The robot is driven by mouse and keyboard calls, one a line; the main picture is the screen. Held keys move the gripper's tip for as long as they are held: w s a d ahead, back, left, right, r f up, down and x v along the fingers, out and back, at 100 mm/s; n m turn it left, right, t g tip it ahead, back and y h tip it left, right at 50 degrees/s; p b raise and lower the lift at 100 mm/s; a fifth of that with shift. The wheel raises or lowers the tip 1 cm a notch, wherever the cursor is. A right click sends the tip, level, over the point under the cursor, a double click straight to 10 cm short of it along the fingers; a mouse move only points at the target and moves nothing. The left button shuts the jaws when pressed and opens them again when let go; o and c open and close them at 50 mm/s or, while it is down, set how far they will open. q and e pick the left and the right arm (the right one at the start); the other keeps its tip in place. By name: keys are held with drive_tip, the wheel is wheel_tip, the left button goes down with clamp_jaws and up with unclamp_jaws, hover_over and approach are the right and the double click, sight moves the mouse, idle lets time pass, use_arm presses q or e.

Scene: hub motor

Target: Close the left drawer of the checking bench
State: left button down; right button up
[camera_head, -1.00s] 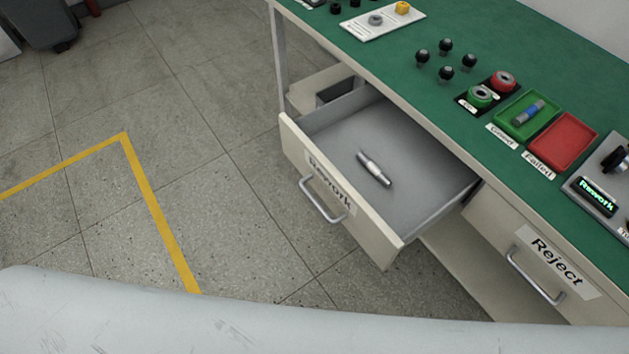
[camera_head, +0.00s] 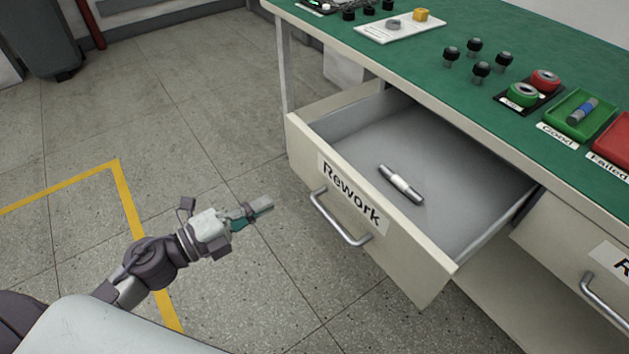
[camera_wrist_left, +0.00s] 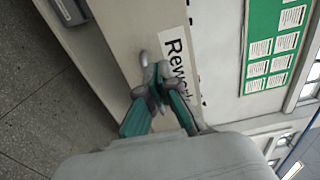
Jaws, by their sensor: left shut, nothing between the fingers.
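The left drawer (camera_head: 385,215) of the checking bench, labelled Rework, stands pulled well out, with a metal bar handle (camera_head: 338,217) on its front. A grey metal shaft with a pale middle band (camera_head: 401,184) lies inside it. My left gripper (camera_head: 262,205) is shut and empty, to the left of the drawer front and apart from it in the head view. In the left wrist view, the shut fingertips (camera_wrist_left: 152,80) point toward the drawer front beside the Rework label (camera_wrist_left: 177,70). My right gripper is not in view.
The green bench top (camera_head: 440,50) holds black knobs, buttons, a green Good tray (camera_head: 578,117) and a red Failed tray (camera_head: 615,140). The Reject drawer (camera_head: 575,250) at right is shut. Open floor with a yellow line (camera_head: 130,205) lies left of the bench.

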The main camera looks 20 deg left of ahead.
sight(322, 173)
use_arm(q)
drive_tip(key=p+x, duration=0.1)
drive_tip(key=x, duration=0.9)
drive_tip(key=shift+w+d+r+p, duration=0.1)
drive_tip(key=shift+w+d+p, duration=0.1)
drive_tip(key=shift+w+p, duration=0.15)
drive_tip(key=shift+w+d, duration=0.4)
drive_tip(key=shift+w, duration=0.1)
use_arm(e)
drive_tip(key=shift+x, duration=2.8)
use_arm(q)
drive_tip(key=shift+w, duration=0.15)
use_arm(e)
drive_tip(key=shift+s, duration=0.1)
